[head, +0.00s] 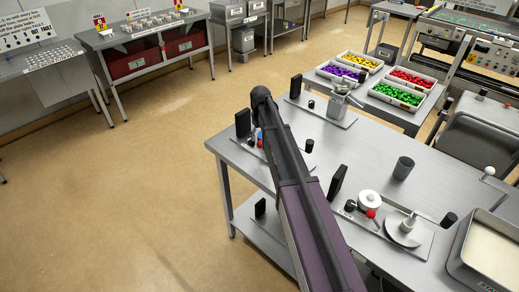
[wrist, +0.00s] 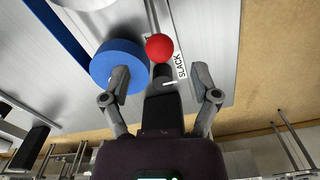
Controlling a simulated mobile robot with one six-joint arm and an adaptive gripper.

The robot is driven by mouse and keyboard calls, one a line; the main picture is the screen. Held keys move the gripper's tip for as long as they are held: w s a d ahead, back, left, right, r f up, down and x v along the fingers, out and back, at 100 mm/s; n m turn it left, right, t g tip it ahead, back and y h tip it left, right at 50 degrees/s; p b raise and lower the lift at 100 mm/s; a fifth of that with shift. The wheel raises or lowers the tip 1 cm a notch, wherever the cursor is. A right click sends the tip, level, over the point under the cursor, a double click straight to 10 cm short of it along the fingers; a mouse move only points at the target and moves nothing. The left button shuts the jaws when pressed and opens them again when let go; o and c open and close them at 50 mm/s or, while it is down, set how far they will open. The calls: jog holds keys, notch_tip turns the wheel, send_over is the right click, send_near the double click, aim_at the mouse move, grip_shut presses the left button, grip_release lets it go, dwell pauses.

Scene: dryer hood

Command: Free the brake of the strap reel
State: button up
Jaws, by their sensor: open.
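In the wrist view a blue reel (wrist: 117,64) sits on the grey metal top, left of centre. A lever with a red ball knob (wrist: 159,47) stands beside its right edge, its thin rod running up out of the picture. A label reading SLACK (wrist: 181,66) is just right of the knob. My gripper (wrist: 160,90) is open and empty, its fingers spread either side, with the knob beyond the gap between them; the left finger overlaps the reel in the picture. I cannot tell whether it touches. In the head view the blue reel (head: 260,136) is mostly hidden by my arm.
A tray (head: 490,250) is at right. Bins of coloured pieces (head: 400,92) stand behind. Floor left is clear.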

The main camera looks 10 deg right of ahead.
aim_at(260, 144)
jog(key=shift+f+b, duration=2.3)
jog(key=shift+f, duration=0.35)
grip_shut()
jog(key=shift+a, duration=0.15)
